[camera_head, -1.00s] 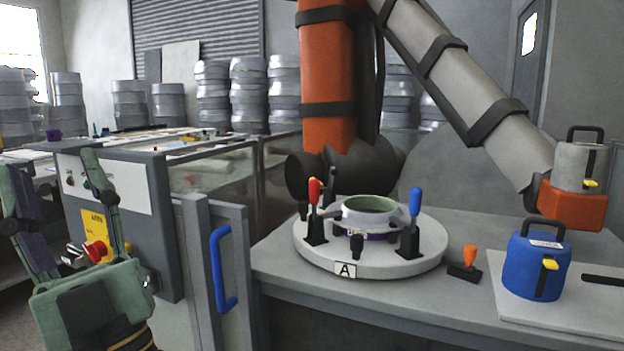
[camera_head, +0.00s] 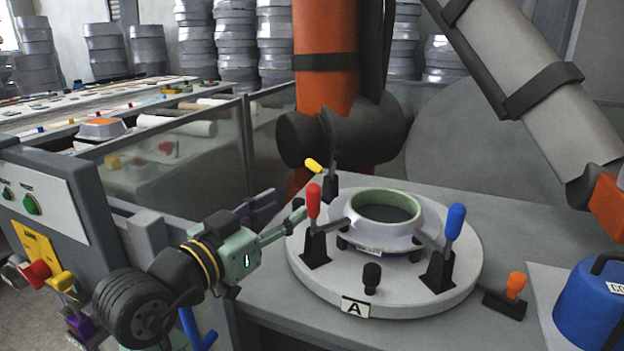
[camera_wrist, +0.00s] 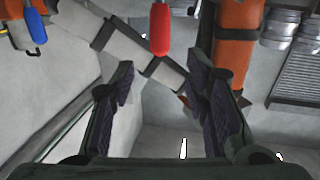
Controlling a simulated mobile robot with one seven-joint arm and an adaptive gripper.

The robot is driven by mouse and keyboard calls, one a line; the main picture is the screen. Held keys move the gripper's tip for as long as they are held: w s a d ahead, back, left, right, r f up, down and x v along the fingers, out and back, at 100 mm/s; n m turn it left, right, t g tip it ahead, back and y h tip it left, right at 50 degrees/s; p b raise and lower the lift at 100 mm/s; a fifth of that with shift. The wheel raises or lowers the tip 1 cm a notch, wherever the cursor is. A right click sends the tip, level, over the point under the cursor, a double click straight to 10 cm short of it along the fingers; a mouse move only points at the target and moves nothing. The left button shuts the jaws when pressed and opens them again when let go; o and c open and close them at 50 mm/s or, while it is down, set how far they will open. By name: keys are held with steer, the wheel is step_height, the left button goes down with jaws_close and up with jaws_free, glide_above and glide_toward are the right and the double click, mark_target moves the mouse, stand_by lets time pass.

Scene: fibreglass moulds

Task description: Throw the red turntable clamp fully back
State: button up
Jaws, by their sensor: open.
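The red turntable clamp (camera_head: 313,203) stands at the left of the round turntable (camera_head: 330,285), its red handle upright above a black base. Its red handle (camera_wrist: 160,28) also shows at the top middle of the wrist view, ahead of and between my fingers. My gripper (camera_head: 284,204) is open, reaching in from the left, its fingers close beside the red handle. In the wrist view my gripper (camera_wrist: 160,85) is empty between its spread fingers. Whether a finger touches the handle cannot be told.
A ring mould (camera_head: 385,208) sits mid-turntable. A blue-handled clamp (camera_head: 450,240) stands at right, a yellow-handled one (camera_head: 316,166) leans behind. An orange-handled clamp (camera_head: 512,290) and blue container (camera_head: 590,305) are right on the bench. A glass-sided enclosure (camera_head: 175,160) is at left.

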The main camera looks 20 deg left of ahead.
mark_target(309, 192)
steer(key=p+x, duration=0.2)
steer(key=x, duration=0.7)
steer(key=shift+w+d, duration=0.1)
steer(key=shift+w, duration=0.25)
steer(key=shift+c, duration=0.6)
jaws_close()
